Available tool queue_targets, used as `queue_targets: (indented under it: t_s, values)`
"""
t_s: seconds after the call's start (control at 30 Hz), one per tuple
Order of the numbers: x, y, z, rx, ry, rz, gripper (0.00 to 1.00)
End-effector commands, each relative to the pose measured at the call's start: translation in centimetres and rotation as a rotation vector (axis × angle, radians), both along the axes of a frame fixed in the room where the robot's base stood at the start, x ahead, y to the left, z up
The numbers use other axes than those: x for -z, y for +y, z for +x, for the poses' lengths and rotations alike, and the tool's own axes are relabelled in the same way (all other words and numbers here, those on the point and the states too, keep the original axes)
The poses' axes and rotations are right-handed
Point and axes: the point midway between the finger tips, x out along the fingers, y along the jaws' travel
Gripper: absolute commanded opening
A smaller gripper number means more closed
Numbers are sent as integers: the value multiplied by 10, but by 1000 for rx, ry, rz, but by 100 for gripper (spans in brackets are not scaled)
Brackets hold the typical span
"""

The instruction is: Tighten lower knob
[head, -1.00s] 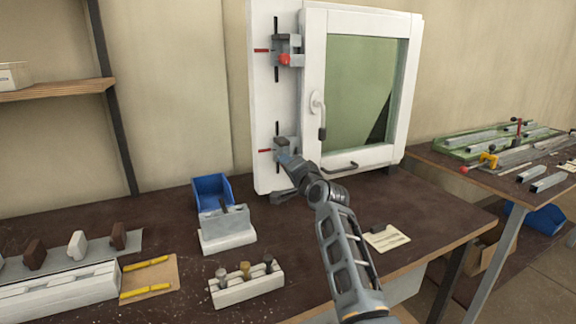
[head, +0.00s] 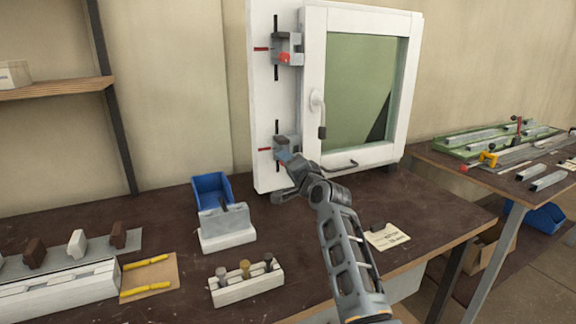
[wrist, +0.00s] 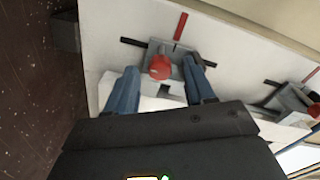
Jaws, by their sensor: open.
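The lower clamp (head: 286,147) is a grey block on the white upright panel left of the window frame. Its red knob (wrist: 160,67) shows in the wrist view, between the two blue fingers of my gripper (wrist: 160,75). The fingers stand open on either side of the knob with visible gaps. In the head view my gripper (head: 286,158) is at the lower clamp and hides the lower knob. The upper clamp (head: 288,45) with its red knob (head: 285,58) is higher on the same panel; it also shows in the wrist view (wrist: 290,98).
A blue bin (head: 212,188) and a grey-white block (head: 227,228) stand on the dark bench left of my arm. A holder (head: 246,287) with several pegs is nearer the front. The window handle (head: 319,110) juts out right of the clamps. A paper card (head: 387,237) lies to the right.

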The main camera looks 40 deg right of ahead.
Motion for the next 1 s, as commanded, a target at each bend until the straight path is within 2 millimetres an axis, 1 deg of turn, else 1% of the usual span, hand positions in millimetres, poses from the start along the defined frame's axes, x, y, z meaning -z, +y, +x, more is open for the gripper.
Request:
queue_targets:
  t_s: [0.3, 0.43, 0.6, 1.0]
  values:
    - [0, 14, -47, -1, 2, -2, 54]
    - [-1, 18, -60, 0, 2, -1, 54]
    - [-2, 20, -66, 0, 1, 0, 54]
    - [-2, 20, -66, 0, 1, 0, 54]
